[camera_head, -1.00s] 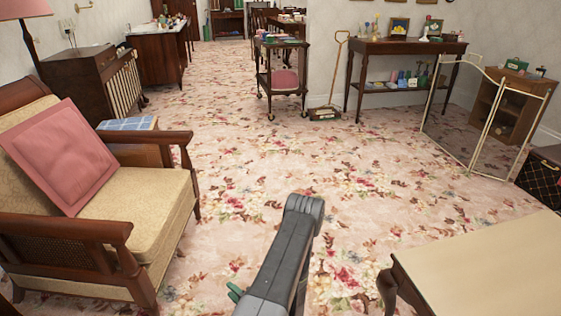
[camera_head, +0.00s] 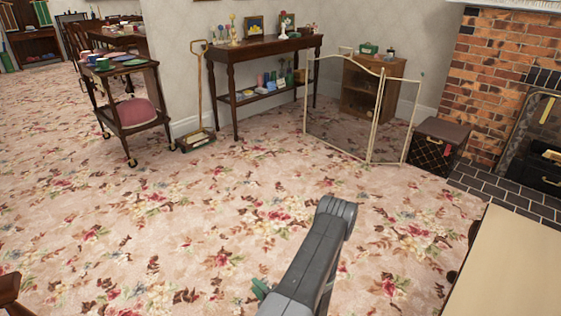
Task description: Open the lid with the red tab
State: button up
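My grey arm link reaches up from the bottom middle. My gripper is out of view.
A cream-framed folding screen (camera_head: 372,147) stands before the cabinet. A wooden side table (camera_head: 262,48) with ornaments is along the wall, a trolley (camera_head: 130,111) to its left. A table (camera_head: 512,270) edges in at bottom right. The middle carpet is clear.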

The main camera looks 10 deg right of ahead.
aim_at(451, 134)
jog(key=i+l+z, duration=0.15)
jog(key=i+z, duration=0.2)
jog(key=i, duration=0.15)
jog(key=i+z, duration=0.35)
jog(key=i, duration=0.15)
jog(key=i+j+z, duration=0.15)
jog(key=i+z, duration=0.2)
jog(key=i, duration=0.15)
jog(key=i+j+z, duration=0.3)
jog(key=i, duration=0.2)
jog(key=i+l+z, duration=0.2)
jog(key=i, duration=0.65)
jog(key=i+l+z, duration=0.25)
jog(key=i, duration=0.6)
jog(key=i+l+u, duration=0.15)
jog(key=i+l, duration=0.15)
jog(key=i+l+u, duration=0.1)
jog(key=i+l, duration=0.15)
jog(key=l, duration=0.2)
jog(key=i+l+u, duration=0.15)
jog(key=l, duration=0.25)
jog(key=i+l+u, duration=0.1)
jog(key=i+l, duration=0.2)
jog(key=l, duration=0.1)
